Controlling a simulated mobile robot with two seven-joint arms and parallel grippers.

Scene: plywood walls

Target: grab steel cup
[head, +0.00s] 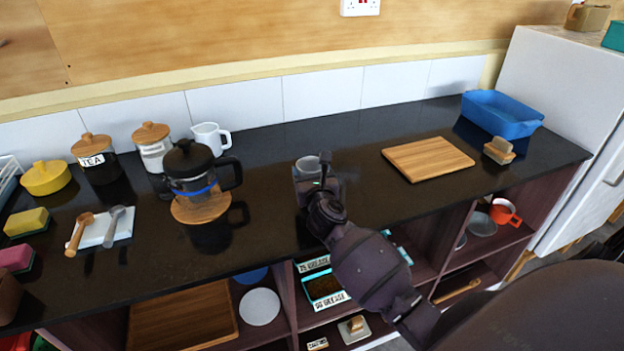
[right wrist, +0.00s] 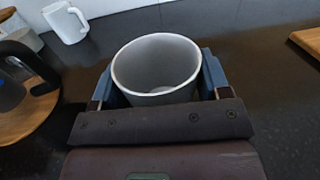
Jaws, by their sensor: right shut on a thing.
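The steel cup (right wrist: 156,72) is a grey, open-topped, empty cup, seen from above in the right wrist view. My right gripper (right wrist: 158,85) is shut on it, with one blue-grey finger on each side of its wall. In the head view the cup (head: 308,165) shows only partly, above the dark countertop, with my right gripper (head: 318,180) and wrist in front of it. I cannot tell whether its base touches the counter. My left gripper is not in view.
A French press (head: 190,170) on a round wooden board stands left of the cup, with a white mug (head: 210,137) behind. A wooden cutting board (head: 428,158) and blue basin (head: 502,113) are to the right. The counter (head: 270,200) between is clear. Open shelves lie below.

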